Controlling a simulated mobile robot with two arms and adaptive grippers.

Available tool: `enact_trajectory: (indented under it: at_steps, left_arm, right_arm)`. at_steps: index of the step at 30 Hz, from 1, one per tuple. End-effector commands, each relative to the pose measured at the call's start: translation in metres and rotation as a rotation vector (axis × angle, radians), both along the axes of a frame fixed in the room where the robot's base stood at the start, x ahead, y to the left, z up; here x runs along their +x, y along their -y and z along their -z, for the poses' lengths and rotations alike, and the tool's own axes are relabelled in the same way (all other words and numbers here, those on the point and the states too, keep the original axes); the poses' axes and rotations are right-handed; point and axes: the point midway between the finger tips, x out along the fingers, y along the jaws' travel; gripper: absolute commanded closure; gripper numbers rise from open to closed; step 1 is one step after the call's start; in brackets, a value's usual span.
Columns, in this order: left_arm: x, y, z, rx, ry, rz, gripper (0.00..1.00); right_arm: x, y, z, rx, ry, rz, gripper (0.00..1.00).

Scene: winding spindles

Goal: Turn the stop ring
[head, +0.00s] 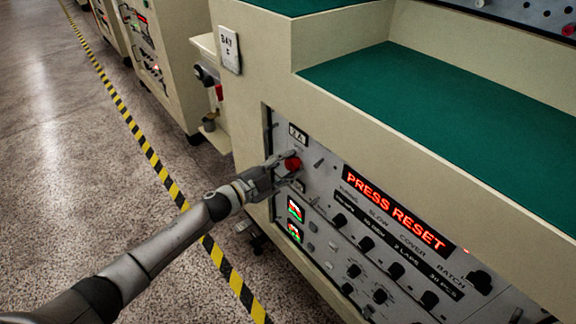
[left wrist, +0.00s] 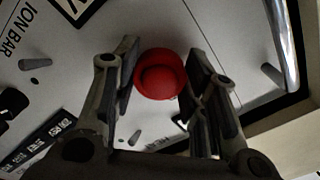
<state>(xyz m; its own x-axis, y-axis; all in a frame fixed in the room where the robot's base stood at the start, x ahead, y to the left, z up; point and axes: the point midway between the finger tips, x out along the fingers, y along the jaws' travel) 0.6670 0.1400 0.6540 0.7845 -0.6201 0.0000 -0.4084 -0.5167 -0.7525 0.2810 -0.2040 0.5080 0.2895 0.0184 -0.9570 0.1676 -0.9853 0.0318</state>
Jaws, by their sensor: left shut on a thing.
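The red stop ring (head: 292,164), a round red knob, sits on the upper left of the grey control panel. My left gripper (head: 284,171) reaches it from the left and is shut on it. In the left wrist view the stop ring (left wrist: 160,74) lies between the two fingers, one on each side; the finger pads hide part of its sides. The display (head: 398,208) on the panel reads "PRESS RESET" in red letters. My right gripper is not in view.
Several black knobs (head: 366,243) and small switches fill the panel below and right of the ring. A beige ledge with a green top (head: 440,100) overhangs the panel. Yellow-black floor tape (head: 150,150) runs along the speckled floor, which is open at left.

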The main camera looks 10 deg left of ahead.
Motion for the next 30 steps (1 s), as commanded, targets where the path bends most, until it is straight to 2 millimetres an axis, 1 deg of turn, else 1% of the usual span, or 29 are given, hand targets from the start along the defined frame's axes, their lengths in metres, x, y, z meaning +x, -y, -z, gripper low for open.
enact_trajectory:
  at_steps: [9,10,14,15,25,29,30]
  left_arm:
    - [0.0,0.0,0.0,0.0,0.0,0.0,0.84]
    - [0.0,0.0,0.0,0.0,0.0,0.0,0.56]
    - [0.0,0.0,0.0,-0.001,-0.001,0.0,0.4]
    - [0.0,0.0,0.0,-0.001,-0.001,0.0,0.38]
    - [-0.002,-0.001,0.0,-0.001,-0.001,0.0,0.38]
    - [-0.012,-0.01,0.001,0.0,-0.002,-0.001,0.38]
    - [-0.018,-0.014,0.002,0.0,-0.002,-0.001,0.38]
  right_arm:
    - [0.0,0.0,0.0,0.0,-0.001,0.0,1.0]
    - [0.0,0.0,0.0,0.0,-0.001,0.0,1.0]
    - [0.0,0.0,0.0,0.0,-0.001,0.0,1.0]
    - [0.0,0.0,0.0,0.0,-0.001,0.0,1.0]
    - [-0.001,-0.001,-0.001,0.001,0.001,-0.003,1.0]
    - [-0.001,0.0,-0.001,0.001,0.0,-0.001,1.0]
    - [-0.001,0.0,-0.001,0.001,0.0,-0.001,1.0]
